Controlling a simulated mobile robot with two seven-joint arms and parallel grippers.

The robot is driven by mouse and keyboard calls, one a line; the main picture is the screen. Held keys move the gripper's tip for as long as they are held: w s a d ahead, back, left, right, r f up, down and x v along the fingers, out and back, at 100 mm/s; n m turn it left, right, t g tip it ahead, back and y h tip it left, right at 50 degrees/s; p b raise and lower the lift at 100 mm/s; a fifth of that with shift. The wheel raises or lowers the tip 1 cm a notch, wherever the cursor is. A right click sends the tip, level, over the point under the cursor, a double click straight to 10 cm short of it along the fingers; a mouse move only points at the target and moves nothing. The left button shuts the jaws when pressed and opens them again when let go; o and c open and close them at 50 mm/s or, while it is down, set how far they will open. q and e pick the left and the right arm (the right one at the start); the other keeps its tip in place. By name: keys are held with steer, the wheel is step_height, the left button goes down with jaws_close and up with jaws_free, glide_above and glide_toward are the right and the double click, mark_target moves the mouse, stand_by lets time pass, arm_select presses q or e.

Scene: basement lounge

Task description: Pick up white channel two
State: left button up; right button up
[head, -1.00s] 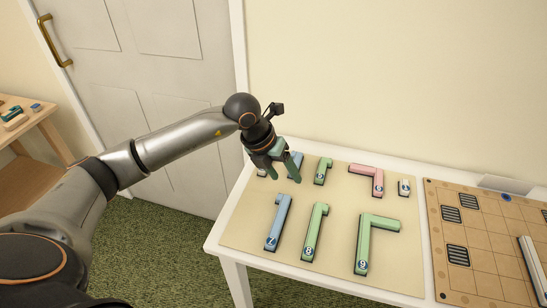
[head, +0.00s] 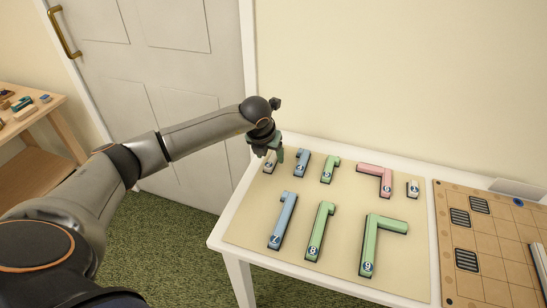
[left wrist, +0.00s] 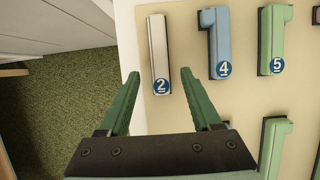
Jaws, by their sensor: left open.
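White channel two is a short straight white piece (left wrist: 158,48) with a blue "2" disc, lying on the beige mat (left wrist: 148,20) near its left edge. In the head view the white channel two (head: 270,164) is partly hidden by my left gripper (head: 267,157). In the left wrist view the fingers of my left gripper (left wrist: 158,72) are spread apart and empty. The disc end of the piece lies between the fingertips in that view, and the rest extends beyond them. I cannot tell the height of the fingers above it. My right gripper is not in view.
Blue piece 4 (left wrist: 217,40) lies close to the right of it, with green piece 5 (left wrist: 274,40) beyond. Other numbered pieces include a pink one (head: 385,178) and a larger green one (head: 370,240). A grid board (head: 470,285) is at right.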

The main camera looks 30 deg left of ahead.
mark_target(271, 162)
arm_select(q)
steer(key=shift+x, duration=1.2)
jaws_close()
